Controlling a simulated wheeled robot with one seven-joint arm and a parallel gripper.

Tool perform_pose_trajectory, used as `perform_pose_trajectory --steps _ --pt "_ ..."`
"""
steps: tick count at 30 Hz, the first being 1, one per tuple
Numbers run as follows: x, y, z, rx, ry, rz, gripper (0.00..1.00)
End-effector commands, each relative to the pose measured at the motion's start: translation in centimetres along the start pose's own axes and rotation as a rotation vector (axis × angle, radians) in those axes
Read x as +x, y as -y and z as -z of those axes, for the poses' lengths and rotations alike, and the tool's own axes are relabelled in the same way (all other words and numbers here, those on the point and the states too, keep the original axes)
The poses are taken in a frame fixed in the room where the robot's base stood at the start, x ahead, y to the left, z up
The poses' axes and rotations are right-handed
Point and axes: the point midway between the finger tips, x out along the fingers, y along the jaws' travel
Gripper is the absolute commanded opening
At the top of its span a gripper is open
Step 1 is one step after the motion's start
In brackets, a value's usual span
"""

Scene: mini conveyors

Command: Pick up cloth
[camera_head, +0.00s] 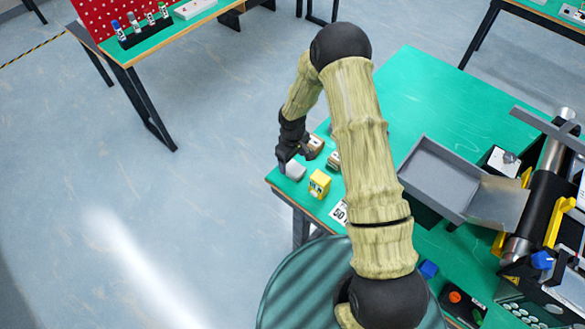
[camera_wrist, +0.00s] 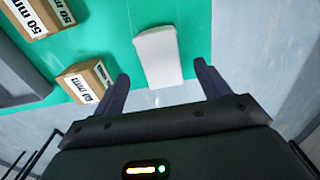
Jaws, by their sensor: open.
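A small white-grey block-like thing, which seems to be the cloth (camera_head: 295,171), lies near the left corner of the green table (camera_head: 408,75). In the wrist view the cloth (camera_wrist: 158,56) is a pale folded rectangle on the green top, ahead of my gripper. My gripper (camera_head: 283,158) is at that corner, close beside the cloth. In the wrist view my gripper (camera_wrist: 163,82) is open, with one dark finger on each side of the cloth's near end. I cannot tell whether either finger touches it.
Brown boxes marked 50 mm (camera_wrist: 88,80) lie left of the cloth. A yellow box (camera_head: 319,184) stands beside it. A grey tray (camera_head: 436,172) and a conveyor (camera_head: 540,185) are further right. The table edge is close to the cloth.

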Motion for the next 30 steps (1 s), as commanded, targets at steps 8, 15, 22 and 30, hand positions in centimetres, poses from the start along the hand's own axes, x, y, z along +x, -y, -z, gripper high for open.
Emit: perform_pose_trajectory --steps 8,15,22,30 --pt "3.2 0.2 -0.3 -0.001 0.002 0.002 0.75" --pt "4.3 0.2 -0.2 0.000 -0.001 0.000 0.75" --pt "4.3 0.2 -0.2 0.000 -0.001 0.000 0.75" --pt "4.3 0.2 -0.2 0.000 -0.001 0.000 0.64"
